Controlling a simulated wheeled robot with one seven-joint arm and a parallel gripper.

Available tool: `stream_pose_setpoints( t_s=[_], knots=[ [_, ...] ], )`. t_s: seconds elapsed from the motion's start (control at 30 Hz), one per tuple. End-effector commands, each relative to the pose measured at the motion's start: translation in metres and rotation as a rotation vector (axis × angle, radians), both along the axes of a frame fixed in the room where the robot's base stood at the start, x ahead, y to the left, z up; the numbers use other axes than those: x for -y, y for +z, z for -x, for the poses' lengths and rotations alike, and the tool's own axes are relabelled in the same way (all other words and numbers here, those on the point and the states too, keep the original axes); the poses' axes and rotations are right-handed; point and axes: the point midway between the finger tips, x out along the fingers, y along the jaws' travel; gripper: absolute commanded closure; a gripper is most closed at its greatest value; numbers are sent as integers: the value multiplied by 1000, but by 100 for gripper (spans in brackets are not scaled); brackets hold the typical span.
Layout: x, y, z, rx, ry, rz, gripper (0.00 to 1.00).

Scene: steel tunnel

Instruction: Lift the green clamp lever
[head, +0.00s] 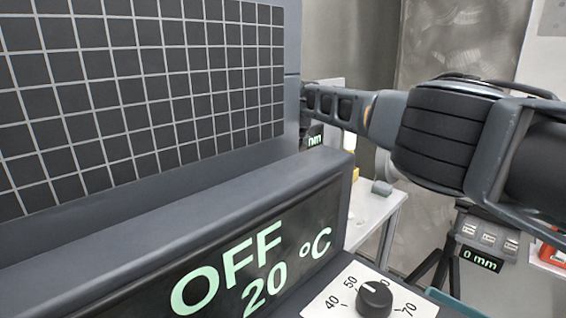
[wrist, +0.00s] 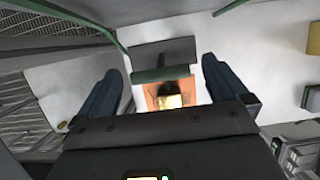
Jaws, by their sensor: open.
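In the wrist view a short green bar (wrist: 160,74) lies crosswise between and just beyond my fingertips, along the near edge of a dark grey plate (wrist: 165,52). It looks like the clamp lever, but I cannot tell for sure. My gripper (wrist: 163,72) is open, one dark finger on each side, with nothing visibly held. I cannot tell the gap in depth between bar and fingers. In the head view my arm reaches in from the right and its end goes behind a dark grid panel (head: 140,85); no green lever shows there.
An orange part with a lit yellow patch (wrist: 170,101) shows below the bar. A thin green curved rod (wrist: 75,14) crosses the upper left. In the head view, an OFF / 20 °C display (head: 250,265), dial (head: 375,298) and white table (head: 372,215) stand near the arm.

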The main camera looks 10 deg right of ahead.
Motion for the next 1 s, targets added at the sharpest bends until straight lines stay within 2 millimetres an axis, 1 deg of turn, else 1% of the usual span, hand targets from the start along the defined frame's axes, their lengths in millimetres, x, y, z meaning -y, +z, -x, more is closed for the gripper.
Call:
stream_pose_setpoints(
  t_s=[0.27,0.5,0.6,0.73,1.0],
  knots=[
    [5,24,6,3,1,-1,0],
    [11,55,15,3,0,1,0],
    [13,64,18,3,0,1,0],
    [14,71,20,1,-1,2,0],
    [14,72,20,1,0,1,1]
  ],
)
